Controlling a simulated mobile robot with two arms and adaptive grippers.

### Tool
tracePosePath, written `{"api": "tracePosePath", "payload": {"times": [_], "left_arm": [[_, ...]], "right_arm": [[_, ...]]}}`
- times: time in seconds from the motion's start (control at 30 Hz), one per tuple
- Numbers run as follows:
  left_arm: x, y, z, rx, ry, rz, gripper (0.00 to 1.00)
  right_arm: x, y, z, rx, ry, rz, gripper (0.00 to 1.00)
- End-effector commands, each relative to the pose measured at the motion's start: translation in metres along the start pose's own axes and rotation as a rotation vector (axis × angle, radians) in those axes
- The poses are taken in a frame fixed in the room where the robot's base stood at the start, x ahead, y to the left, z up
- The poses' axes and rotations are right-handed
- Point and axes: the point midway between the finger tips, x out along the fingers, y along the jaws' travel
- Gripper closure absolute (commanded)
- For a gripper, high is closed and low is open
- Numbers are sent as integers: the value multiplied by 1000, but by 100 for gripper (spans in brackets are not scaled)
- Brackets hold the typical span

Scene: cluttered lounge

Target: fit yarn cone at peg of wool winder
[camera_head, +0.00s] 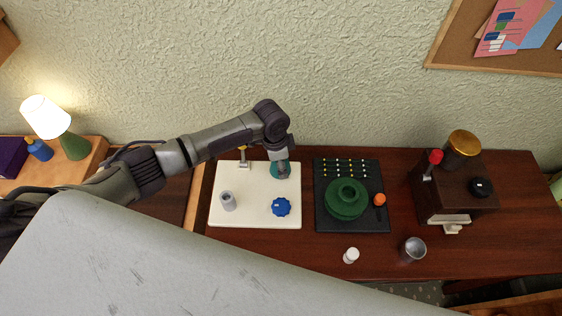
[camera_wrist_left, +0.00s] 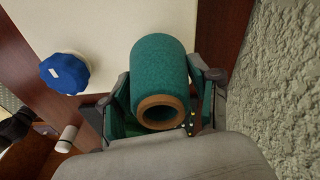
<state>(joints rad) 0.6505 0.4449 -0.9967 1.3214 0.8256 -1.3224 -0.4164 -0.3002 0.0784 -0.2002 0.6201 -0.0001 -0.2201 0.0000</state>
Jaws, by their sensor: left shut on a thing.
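The teal yarn cone (camera_wrist_left: 160,70) with a brown core end (camera_wrist_left: 163,111) is between the fingers of my left gripper (camera_wrist_left: 160,100), which is shut on it. In the head view the gripper (camera_head: 281,170) hides most of the cone (camera_head: 275,170), over the back right corner of the cream board (camera_head: 255,215). This board, apparently the wool winder, carries a blue knob (camera_head: 281,207), a grey upright cylinder (camera_head: 228,201) and a small metal guide (camera_head: 243,162). I cannot tell whether the cone touches the board or which part is the peg. My right gripper is not in view.
Right of the board lies a black panel (camera_head: 325,222) with a green ring-shaped piece (camera_head: 345,200) and an orange knob (camera_head: 379,199). Further right stands a brown grinder-like box (camera_head: 440,200). A white bottle (camera_head: 351,255) and metal cup (camera_head: 414,249) stand in front. The wall is close behind.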

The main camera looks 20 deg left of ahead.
Motion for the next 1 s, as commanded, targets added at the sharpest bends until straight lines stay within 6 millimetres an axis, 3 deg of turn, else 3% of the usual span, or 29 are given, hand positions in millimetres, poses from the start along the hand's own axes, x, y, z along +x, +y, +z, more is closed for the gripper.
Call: {"api": "tracePosePath", "payload": {"times": [1.0], "left_arm": [[26,0,2,0,2,0,77]], "right_arm": [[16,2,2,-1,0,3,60]]}}
